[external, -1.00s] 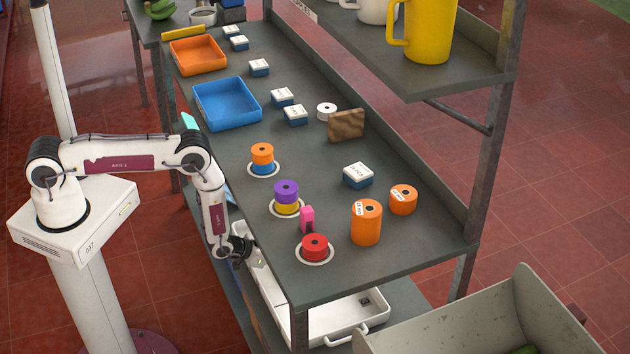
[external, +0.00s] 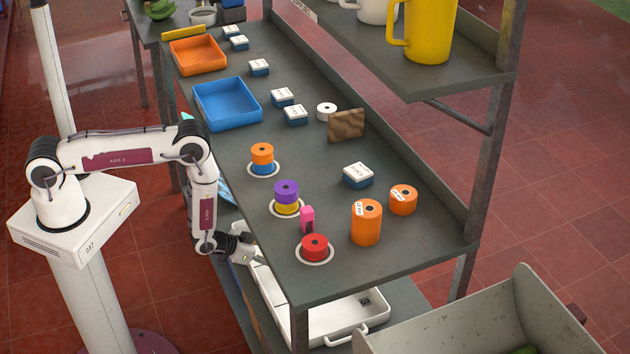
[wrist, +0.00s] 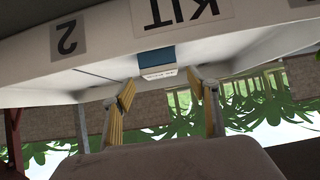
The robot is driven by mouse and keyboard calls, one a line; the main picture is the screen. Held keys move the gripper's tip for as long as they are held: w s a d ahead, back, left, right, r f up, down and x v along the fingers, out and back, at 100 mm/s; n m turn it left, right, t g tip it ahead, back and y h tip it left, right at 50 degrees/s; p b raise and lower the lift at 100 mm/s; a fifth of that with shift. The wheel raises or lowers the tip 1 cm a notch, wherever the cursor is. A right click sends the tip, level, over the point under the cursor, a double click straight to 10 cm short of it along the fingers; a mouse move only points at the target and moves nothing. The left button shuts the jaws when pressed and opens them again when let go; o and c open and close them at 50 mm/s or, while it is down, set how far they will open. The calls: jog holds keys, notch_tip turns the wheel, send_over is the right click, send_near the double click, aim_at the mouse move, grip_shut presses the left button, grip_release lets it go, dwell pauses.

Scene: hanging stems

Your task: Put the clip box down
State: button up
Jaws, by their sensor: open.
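A clip box, blue with a white labelled face, shows in the wrist view (wrist: 157,62), just beyond my fingertips. It is at the white tray (wrist: 100,48) marked KIT and 2; I cannot tell exactly how it rests there. My gripper (wrist: 161,92) is open, its two yellow-padded fingers apart, with nothing seen between the tips. In the external view my gripper (external: 254,259) is low at the near edge of the table, beside the white tray (external: 340,338) on the lower shelf. The table edge hides part of the tray, and the clip box is not made out there.
The grey table (external: 400,250) carries several other blue-and-white boxes (external: 357,175), a blue tray (external: 226,103), an orange tray (external: 197,55), stacked coloured rolls (external: 286,197) and a pink item (external: 307,219). The table edge overhangs the white tray. A grey bin (external: 480,320) stands at front right.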

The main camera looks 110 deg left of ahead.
jog(key=shift+v, duration=3.25)
jog(key=shift+w+r, duration=0.1)
